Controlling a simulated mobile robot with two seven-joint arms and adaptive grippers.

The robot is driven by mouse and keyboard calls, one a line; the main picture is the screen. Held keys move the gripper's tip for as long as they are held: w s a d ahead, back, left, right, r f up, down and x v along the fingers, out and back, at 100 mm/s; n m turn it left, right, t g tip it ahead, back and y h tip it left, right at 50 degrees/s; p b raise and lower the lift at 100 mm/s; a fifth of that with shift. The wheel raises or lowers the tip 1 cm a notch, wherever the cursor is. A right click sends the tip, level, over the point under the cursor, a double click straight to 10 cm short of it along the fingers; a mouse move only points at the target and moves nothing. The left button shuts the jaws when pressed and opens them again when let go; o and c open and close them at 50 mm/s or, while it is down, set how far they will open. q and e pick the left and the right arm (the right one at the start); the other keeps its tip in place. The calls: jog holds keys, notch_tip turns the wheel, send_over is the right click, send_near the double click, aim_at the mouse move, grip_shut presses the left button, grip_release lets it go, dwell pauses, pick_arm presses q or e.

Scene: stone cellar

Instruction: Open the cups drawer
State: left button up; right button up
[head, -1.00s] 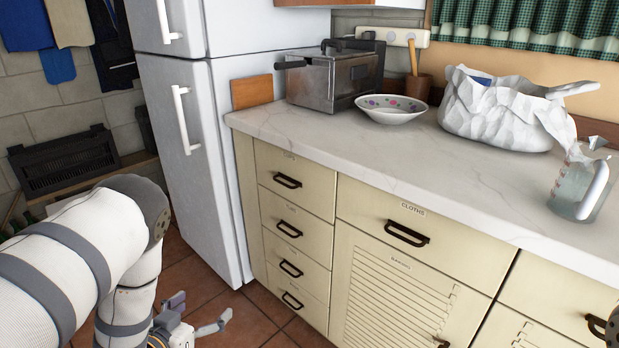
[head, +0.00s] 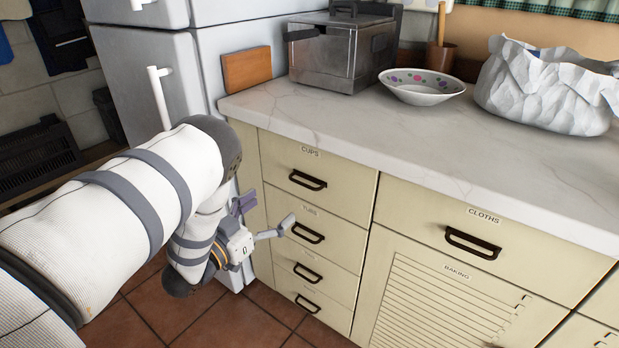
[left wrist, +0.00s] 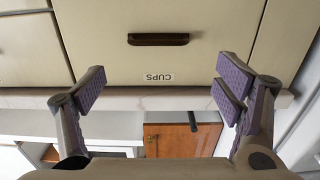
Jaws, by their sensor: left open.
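The cups drawer (head: 318,174) is the top one in the narrow stack of cream drawers, under the worktop. It is closed, with its label (head: 310,151) above a dark bar handle (head: 307,180). My left gripper (head: 264,212) is open and empty, lower than that handle and to its left, in front of the drawer stack. In the left wrist view, which is upside down, the cups drawer handle (left wrist: 158,39) lies beyond the open fingers (left wrist: 158,86), apart from them, between them from side to side. My right gripper is not in view.
Closed drawers lie below, and a cloths drawer (head: 464,234) is to the right. The white fridge (head: 150,75) stands left of the stack. The worktop (head: 390,140) holds a metal appliance (head: 340,50), a bowl (head: 421,87) and a crumpled white bag (head: 540,88).

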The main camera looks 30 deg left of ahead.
aim_at(301, 184)
pick_arm(q)
jog(key=w, duration=0.4)
jog(key=w+b, duration=0.1)
jog(key=w, duration=0.3)
jog(key=w+d, duration=0.1)
jog(key=w, duration=0.2)
jog(key=shift+w+d, duration=0.1)
jog(key=shift+w, duration=0.3)
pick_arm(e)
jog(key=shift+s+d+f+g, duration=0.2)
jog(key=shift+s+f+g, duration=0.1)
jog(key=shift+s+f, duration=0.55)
pick_arm(q)
jog(key=shift+r, duration=0.1)
jog(key=shift+c, duration=0.2)
